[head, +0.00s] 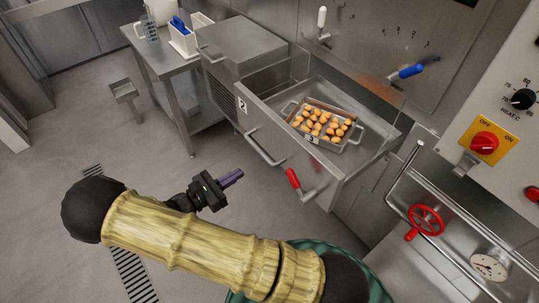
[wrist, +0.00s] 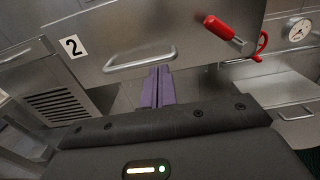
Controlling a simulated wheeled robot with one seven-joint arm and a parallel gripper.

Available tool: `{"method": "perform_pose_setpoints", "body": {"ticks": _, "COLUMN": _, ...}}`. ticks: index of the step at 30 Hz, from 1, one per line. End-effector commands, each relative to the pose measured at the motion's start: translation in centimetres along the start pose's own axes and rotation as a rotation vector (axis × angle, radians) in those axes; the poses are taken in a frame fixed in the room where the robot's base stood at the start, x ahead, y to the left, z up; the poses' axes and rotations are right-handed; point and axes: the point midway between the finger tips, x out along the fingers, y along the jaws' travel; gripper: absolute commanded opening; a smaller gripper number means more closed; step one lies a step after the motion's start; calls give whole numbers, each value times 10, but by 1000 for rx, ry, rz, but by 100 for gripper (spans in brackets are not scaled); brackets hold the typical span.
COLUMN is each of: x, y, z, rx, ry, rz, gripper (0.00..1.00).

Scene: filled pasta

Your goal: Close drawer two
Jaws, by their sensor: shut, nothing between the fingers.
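Drawer two (head: 272,129) is pulled out from the steel cabinet, its front marked with a "2" label (head: 242,105). A metal bar handle (head: 265,147) is on its front. Inside sits a tray (head: 354,143) of filled pasta (head: 322,121), with a small "3" tag on the tray. In the wrist view the drawer front (wrist: 200,45) fills the upper middle, with its handle (wrist: 140,58) just beyond my fingertips. My gripper (head: 233,178) is shut and empty, in front of the drawer and apart from the handle in the head view. In the wrist view the purple fingers (wrist: 156,85) point at the handle.
A red-handled lever (head: 293,179) sticks out by the right end of the drawer front. A red valve wheel (head: 426,220) and a gauge (head: 488,266) are at the right. A steel side table (head: 172,62) stands behind left.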

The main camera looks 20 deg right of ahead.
Motion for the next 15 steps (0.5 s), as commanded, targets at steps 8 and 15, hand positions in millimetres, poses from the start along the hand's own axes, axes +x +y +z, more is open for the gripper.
{"method": "perform_pose_setpoints", "body": {"ticks": 8, "x": 22, "y": -1, "z": 1, "rx": -1, "ry": -1, "rz": -5, "gripper": 0}}
{"method": "perform_pose_setpoints", "body": {"ticks": 15, "x": 63, "y": -1, "z": 1, "rx": -1, "ry": -1, "rz": -5, "gripper": 0}}
